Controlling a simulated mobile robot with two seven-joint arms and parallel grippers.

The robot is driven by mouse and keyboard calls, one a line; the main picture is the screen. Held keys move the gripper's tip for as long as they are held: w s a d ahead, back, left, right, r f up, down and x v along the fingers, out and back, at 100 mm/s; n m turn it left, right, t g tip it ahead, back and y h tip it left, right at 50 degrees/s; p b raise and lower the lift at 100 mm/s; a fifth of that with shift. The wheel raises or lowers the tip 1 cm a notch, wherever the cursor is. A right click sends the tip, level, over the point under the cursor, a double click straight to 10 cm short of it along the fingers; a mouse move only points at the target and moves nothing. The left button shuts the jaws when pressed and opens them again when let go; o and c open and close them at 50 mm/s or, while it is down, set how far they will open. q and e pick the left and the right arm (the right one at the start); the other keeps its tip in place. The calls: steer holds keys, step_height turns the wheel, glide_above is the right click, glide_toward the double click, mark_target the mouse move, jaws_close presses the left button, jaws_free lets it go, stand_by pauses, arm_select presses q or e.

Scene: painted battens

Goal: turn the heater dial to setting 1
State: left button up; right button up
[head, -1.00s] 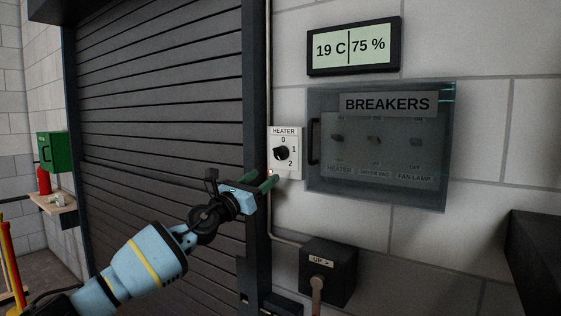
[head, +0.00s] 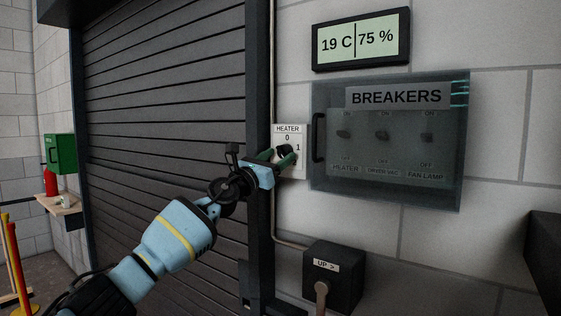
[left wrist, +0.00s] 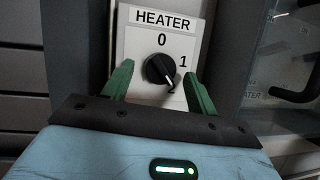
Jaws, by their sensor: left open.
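The heater dial is a black round knob (left wrist: 158,68) on a white plate (left wrist: 140,42) marked HEATER, with 0 at the top, 1 at the right and 2 at the lower right. Its pale pointer line appears to slant down and right, towards the 2. My left gripper (head: 275,158) is open in front of the plate and partly hides the knob in the head view. In the left wrist view its green fingers (left wrist: 157,78) stand on either side of the knob, apart from it at the sides. My right gripper is not in view.
A clear-covered breaker box (head: 390,185) with a black handle is just right of the plate. A display (head: 361,39) reads 19 C and 75 %. A black box marked UP (head: 333,277) with a lever is below. A dark shutter (head: 165,100) is to the left.

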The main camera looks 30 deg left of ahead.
arm_select(q)
steer(key=shift+w+d+r, duration=0.1)
steer(key=shift+w+r, duration=0.05)
steer(key=shift+w, duration=0.15)
steer(key=shift+r, duration=0.1)
